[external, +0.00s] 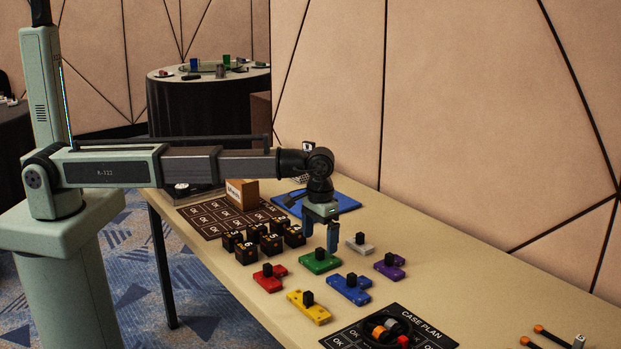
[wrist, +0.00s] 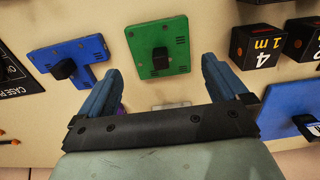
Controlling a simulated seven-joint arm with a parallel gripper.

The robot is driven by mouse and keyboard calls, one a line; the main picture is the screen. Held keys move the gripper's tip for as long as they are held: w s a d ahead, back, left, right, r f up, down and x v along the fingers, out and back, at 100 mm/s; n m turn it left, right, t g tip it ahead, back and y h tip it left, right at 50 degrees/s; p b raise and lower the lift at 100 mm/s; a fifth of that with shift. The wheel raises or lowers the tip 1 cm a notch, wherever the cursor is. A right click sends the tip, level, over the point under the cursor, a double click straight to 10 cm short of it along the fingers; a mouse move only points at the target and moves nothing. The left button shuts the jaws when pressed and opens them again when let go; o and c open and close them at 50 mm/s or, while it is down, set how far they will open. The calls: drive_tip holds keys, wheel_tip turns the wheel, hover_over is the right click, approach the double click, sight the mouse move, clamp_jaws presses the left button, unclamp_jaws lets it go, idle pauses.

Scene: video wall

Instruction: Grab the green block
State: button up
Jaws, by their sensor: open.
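The green block (external: 319,261) lies flat on the table, a flat plate with a black knob on top. In the wrist view the green block (wrist: 174,62) shows ahead of the fingers, its black knob near its middle. My gripper (external: 320,238) is above the table, just beyond the green block in the external view. In the wrist view my gripper (wrist: 158,80) is open, its two blue fingers apart with nothing held between them. The green block is apart from the fingers.
Blue (external: 349,288), yellow (external: 309,307), red (external: 270,277), purple (external: 389,266) and white (external: 359,244) knobbed blocks lie around it. Black numbered cubes (external: 271,243) stand to the left. A blue mat (external: 345,203) lies behind. A case plan mat (external: 427,333) with cables is at front.

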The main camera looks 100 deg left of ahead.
sight(320, 249)
drive_tip(key=shift+f, duration=2.75)
drive_tip(key=shift+c, duration=0.2)
drive_tip(key=c, duration=0.9)
